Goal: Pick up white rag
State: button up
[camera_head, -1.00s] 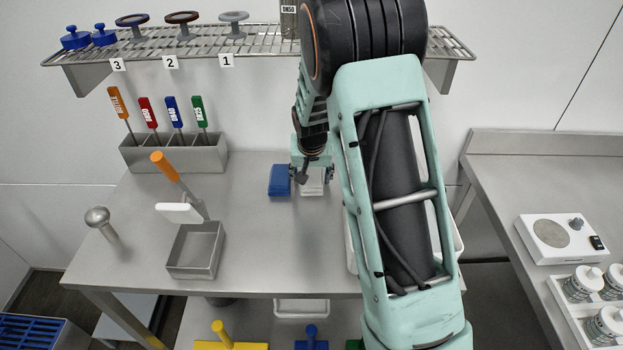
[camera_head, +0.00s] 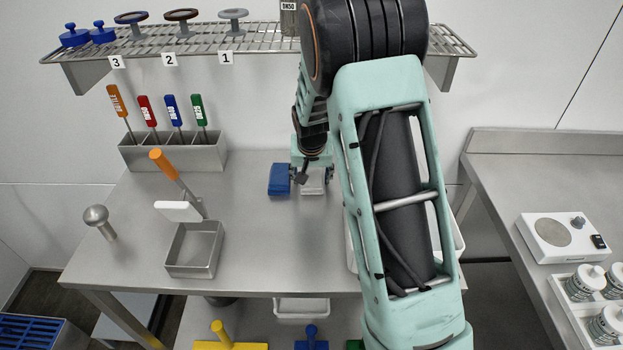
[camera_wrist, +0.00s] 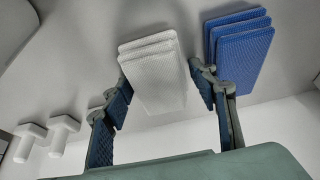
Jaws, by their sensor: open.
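The white rag (camera_head: 313,187) is a small folded stack lying on the steel table, partly hidden by my gripper in the head view. In the wrist view the white rag (camera_wrist: 153,75) lies between my two fingers. My gripper (camera_head: 312,176) is at the rag with its fingers spread open, one on either side. In the wrist view my gripper (camera_wrist: 160,78) shows a gap between the right finger and the rag; the left fingertip is close to the rag's edge, and I cannot tell whether it touches.
A blue rag stack (camera_head: 279,180) lies just left of the white one; it also shows in the wrist view (camera_wrist: 240,55), close to my right finger. A tool holder (camera_head: 175,155) and a steel box (camera_head: 195,250) stand further left. The table's middle is clear.

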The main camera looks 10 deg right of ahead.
aim_at(311, 171)
jog(key=c, duration=1)
jog(key=shift+r+p, duration=0.2)
jog(key=shift+p, duration=0.1)
jog(key=shift+r, duration=0.2)
notch_tip(311, 171, up, 3)
jog(key=shift+r, duration=0.1)
jog(key=shift+s+d+r+b, duration=0.25)
jog(key=shift+s+r, duration=1.35)
jog(key=shift+s, duration=0.75)
jog(key=shift+s+d+r+b, duration=0.2)
jog(key=shift+s+r, duration=1.35)
jog(key=shift+s, duration=0.75)
jog(key=shift+s+d+r+b, duration=0.25)
jog(key=shift+s+r, duration=1.35)
jog(key=shift+s, duration=0.75)
